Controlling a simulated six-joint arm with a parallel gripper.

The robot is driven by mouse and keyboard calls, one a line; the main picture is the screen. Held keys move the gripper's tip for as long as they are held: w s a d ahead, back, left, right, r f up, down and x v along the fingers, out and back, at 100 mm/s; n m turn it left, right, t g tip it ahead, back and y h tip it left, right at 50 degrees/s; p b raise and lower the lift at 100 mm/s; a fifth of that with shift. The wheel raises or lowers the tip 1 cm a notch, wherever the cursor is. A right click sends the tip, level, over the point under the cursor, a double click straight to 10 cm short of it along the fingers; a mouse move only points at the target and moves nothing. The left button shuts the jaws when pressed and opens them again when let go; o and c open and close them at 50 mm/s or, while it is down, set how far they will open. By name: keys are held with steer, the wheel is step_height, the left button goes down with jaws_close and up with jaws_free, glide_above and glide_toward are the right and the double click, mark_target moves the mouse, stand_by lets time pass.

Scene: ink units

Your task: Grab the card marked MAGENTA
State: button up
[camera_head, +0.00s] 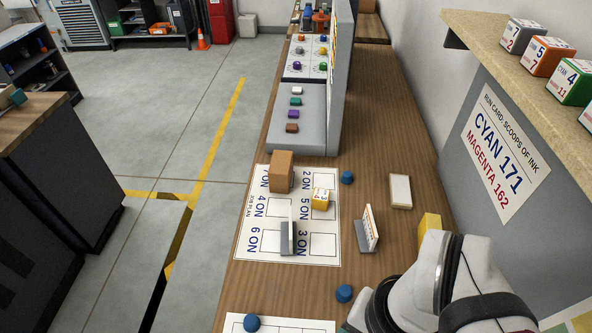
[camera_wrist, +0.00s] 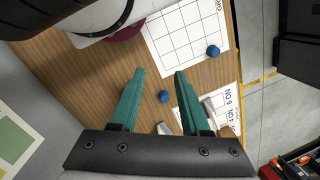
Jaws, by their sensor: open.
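My gripper (camera_wrist: 160,73) shows in the wrist view as two teal fingers, spread apart with nothing between their tips. In the head view only part of my arm shows at the lower right. Two small grey stands each hold an upright card in the head view: one stand (camera_head: 288,240) is on the white plan sheet (camera_head: 250,245), the other (camera_head: 368,232) is on the wood right of it. Both cards are nearly edge-on, so I cannot read which is marked MAGENTA. The wall run card (camera_head: 498,150) reads CYAN 171, MAGENTA 162.
Blue knobs (camera_head: 347,178) (camera_head: 344,293) (camera_head: 252,323) and a pale flat block (camera_head: 400,191) lie about. A grey button panel (camera_head: 310,120) stands behind. Numbered cubes (camera_head: 547,57) line the right shelf.

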step_height(320, 180, up, 4)
steer(key=n+t, duration=0.7)
steer(key=t, duration=0.6)
glide_above(291, 234)
steer(key=s, duration=0.2)
steer(key=shift+t+h, duration=0.3)
steer(key=f, duration=2.1)
steer(key=shift+w+f, duration=0.1)
steer(key=shift+w, duration=0.2)
steer(key=x, duration=0.8)
steer(key=shift+s+f, duration=0.15)
steer(key=shift+f, duration=0.1)
jaws_close()
